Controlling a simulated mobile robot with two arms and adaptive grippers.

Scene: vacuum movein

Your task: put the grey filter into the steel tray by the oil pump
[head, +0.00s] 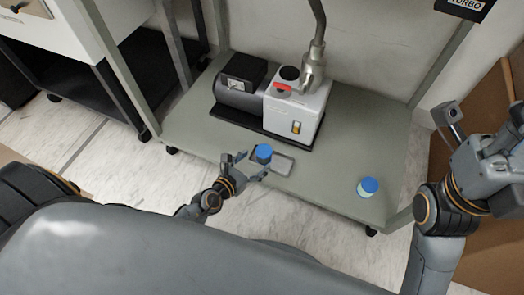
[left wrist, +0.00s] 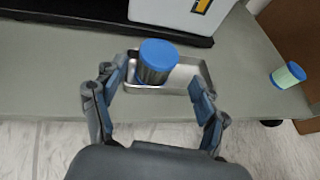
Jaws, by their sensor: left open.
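The grey filter (left wrist: 155,72), a small cylinder with a blue cap, stands upright within the outline of the steel tray (left wrist: 190,72), at its left end. In the head view the filter's blue cap (head: 263,152) shows at the left end of the tray (head: 284,163), in front of the oil pump (head: 296,104). I cannot tell if its base touches the tray floor. My left gripper (head: 252,167) is open, its fingers apart on either side of the filter in the left wrist view (left wrist: 161,78). My right gripper (head: 450,124) is raised at the right; its finger state is unclear.
A second blue-capped container (head: 368,187) with a pale green body stands to the right on the grey shelf (head: 340,165). Frame posts rise at the shelf's corners. A cardboard box (head: 480,240) is at the right. The shelf between tray and container is clear.

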